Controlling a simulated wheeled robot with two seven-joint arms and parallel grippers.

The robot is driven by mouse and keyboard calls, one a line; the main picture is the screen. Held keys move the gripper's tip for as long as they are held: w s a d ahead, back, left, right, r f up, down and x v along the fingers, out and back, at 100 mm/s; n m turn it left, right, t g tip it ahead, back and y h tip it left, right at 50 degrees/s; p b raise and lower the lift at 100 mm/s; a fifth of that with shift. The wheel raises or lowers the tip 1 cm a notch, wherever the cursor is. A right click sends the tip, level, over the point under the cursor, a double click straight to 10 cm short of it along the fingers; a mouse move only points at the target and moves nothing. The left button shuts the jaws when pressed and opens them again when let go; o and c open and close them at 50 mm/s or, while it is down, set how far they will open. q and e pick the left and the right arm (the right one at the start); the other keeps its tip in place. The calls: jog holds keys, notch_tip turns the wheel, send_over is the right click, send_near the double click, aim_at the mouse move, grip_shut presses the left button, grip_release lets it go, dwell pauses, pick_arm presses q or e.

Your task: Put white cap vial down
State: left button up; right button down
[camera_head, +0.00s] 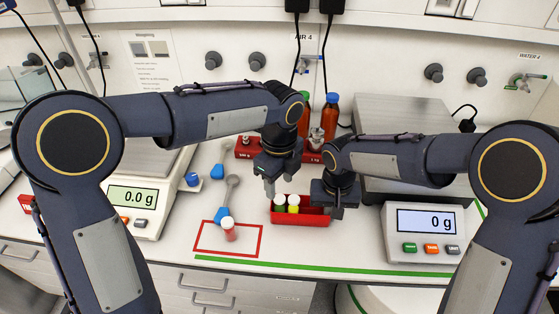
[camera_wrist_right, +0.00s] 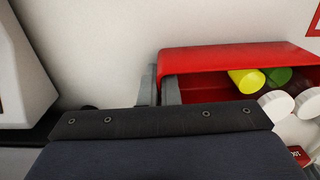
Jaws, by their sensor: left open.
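My left gripper (camera_head: 270,188) is open and empty, above the back left of the red box, apart from that vial. The red box (camera_head: 314,219) holds vials with white caps (camera_head: 293,199), a yellow cap (camera_head: 293,209) and a green cap (camera_head: 280,208). My right gripper (camera_head: 333,213) is at the box's right end. In the right wrist view its fingers (camera_wrist_right: 160,88) straddle the end wall of the box (camera_wrist_right: 230,57) and appear closed on it.
A balance reading 0.0 g (camera_head: 133,196) stands on the left and a scale reading 0 g (camera_head: 424,222) on the right. Blue-handled spoons (camera_head: 222,215) lie behind the square. A green line (camera_head: 290,265) marks the front edge.

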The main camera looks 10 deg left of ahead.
aim_at(278, 199)
pick_arm(q)
notch_tip(278, 199, up, 8)
jog(key=s+a+r+n+h, duration=0.1)
jog(key=s+a+n, duration=0.3)
jog(key=a+n, duration=0.15)
jog(key=s+a+f+n+t+h, duration=0.1)
jog(key=s+a+f+n+t, duration=0.1)
jog(key=s+n, duration=0.6)
jog(key=s+a+f+n+t+h, duration=0.1)
jog(key=s+a+f+n+t, duration=0.2)
jog(key=s+n, duration=0.6)
jog(key=shift+s+a+f+n+t+h, duration=0.3)
jog(key=shift+a+f+n, duration=0.7)
jog(key=shift+a+n, duration=0.75)
jog(key=shift+w+a, duration=0.1)
pick_arm(e)
jog(key=c, duration=1.6)
grip_release()
